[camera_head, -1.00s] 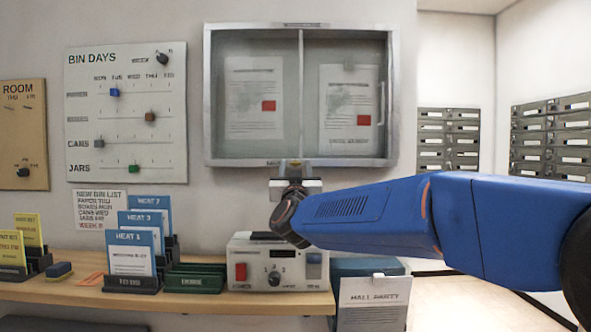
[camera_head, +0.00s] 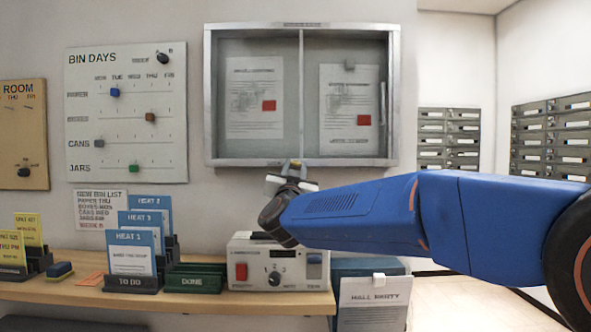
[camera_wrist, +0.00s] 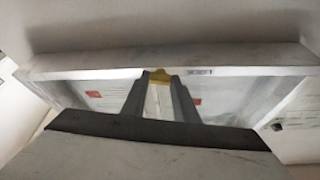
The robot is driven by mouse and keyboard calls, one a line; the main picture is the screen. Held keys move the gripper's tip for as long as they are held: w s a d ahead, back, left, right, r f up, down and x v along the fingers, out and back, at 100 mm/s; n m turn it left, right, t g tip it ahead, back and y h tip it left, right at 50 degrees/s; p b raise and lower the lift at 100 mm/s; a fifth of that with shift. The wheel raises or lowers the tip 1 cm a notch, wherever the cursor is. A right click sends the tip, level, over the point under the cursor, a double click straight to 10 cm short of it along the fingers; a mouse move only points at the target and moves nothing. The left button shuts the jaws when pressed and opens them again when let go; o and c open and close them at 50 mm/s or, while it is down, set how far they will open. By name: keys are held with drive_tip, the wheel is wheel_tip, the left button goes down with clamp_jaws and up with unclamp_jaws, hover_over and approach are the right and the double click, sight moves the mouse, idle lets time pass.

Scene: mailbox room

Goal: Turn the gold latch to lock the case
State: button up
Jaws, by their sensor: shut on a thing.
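The case (camera_head: 302,160) is a silver-framed, glass-fronted notice case on the wall with papers inside. It also shows in the wrist view (camera_wrist: 240,62). The gold latch (camera_head: 295,163) is at the middle of the case's bottom edge. In the wrist view the gold latch (camera_wrist: 159,77) shows between the tips of my gripper (camera_wrist: 158,90). My gripper (camera_head: 291,176) is shut on the latch, and in the head view it is tilted. The fingers partly hide the latch.
A bin days board (camera_head: 125,115) hangs to the left. Grey mailboxes (camera_head: 450,140) are at right.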

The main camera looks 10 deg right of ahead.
drive_tip(key=m+h, duration=0.1)
drive_tip(key=m, duration=0.1)
drive_tip(key=m+g+h, duration=0.1)
drive_tip(key=m, duration=0.2)
drive_tip(key=shift+a+g, duration=0.2)
drive_tip(key=shift+g, duration=0.1)
drive_tip(key=m+g, duration=0.1)
drive_tip(key=m, duration=0.2)
drive_tip(key=m+g+h, duration=0.1)
drive_tip(key=m, duration=0.2)
drive_tip(key=shift+a+r+h, duration=0.15)
drive_tip(key=shift+r+h, duration=0.05)
drive_tip(key=shift+h, duration=0.1)
drive_tip(key=m+g, duration=0.1)
drive_tip(key=m, duration=0.1)
drive_tip(key=m+g, duration=0.1)
drive_tip(key=m, duration=0.2)
drive_tip(key=shift+w+r, duration=0.1)
drive_tip(key=shift+r, duration=0.05)
drive_tip(key=shift+r+m+g, duration=0.1)
drive_tip(key=shift+m+g, duration=0.4)
drive_tip(key=shift+m, duration=0.9)
drive_tip(key=o, duration=1.1)
drive_tip(key=shift+c, duration=0.2)
drive_tip(key=shift+a, duration=0.1)
